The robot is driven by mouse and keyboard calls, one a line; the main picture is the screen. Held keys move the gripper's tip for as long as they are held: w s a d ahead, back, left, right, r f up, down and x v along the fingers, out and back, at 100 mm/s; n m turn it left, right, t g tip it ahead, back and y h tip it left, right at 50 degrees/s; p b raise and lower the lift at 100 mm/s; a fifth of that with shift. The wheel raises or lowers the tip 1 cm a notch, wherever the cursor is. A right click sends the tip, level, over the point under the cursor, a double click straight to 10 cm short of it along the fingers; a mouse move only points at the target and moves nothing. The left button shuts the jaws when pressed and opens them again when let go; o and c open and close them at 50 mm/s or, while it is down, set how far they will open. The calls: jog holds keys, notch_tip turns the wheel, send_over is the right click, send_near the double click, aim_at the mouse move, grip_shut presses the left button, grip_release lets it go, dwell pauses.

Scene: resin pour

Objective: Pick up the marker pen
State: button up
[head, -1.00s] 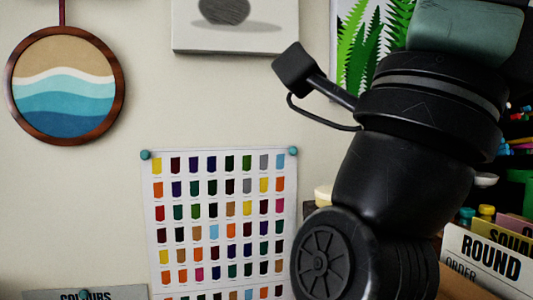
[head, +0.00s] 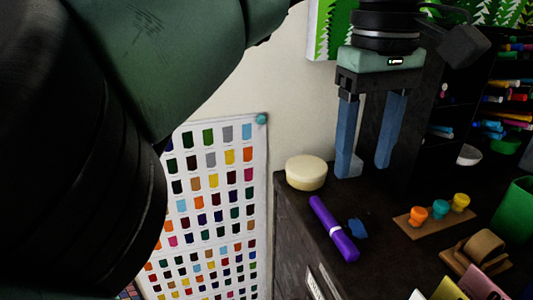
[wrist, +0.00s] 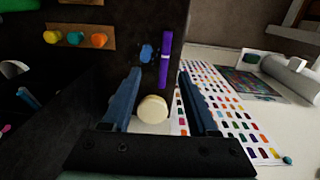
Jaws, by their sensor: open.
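The marker pen (head: 334,228) is purple with a pale band and lies on the dark worktop near its left edge. In the wrist view the marker (wrist: 165,62) shows ahead of the fingers, beyond the round cream tub. My gripper (head: 366,168) is open and empty, its two blue fingers pointing down above the back of the worktop, behind the marker. In the wrist view the tub (wrist: 153,108) appears between my gripper's fingers (wrist: 165,88); I cannot tell that it touches either one.
The cream tub (head: 306,173) sits at the worktop's back left corner. A small blue piece (head: 358,228) lies right beside the marker. A wooden strip with coloured pegs (head: 408,226), a tape holder (head: 474,258) and a green container (head: 518,212) stand to the right.

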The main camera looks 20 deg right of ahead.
jog(key=p, duration=0.1)
send_over(340, 232)
notch_tip(340, 232, down, 7)
jog(key=shift+s+f, duration=0.1)
jog(key=shift+s, duration=0.05)
jog(key=shift+f+p, duration=1.25)
jog(key=shift+f, duration=1.5)
grip_shut()
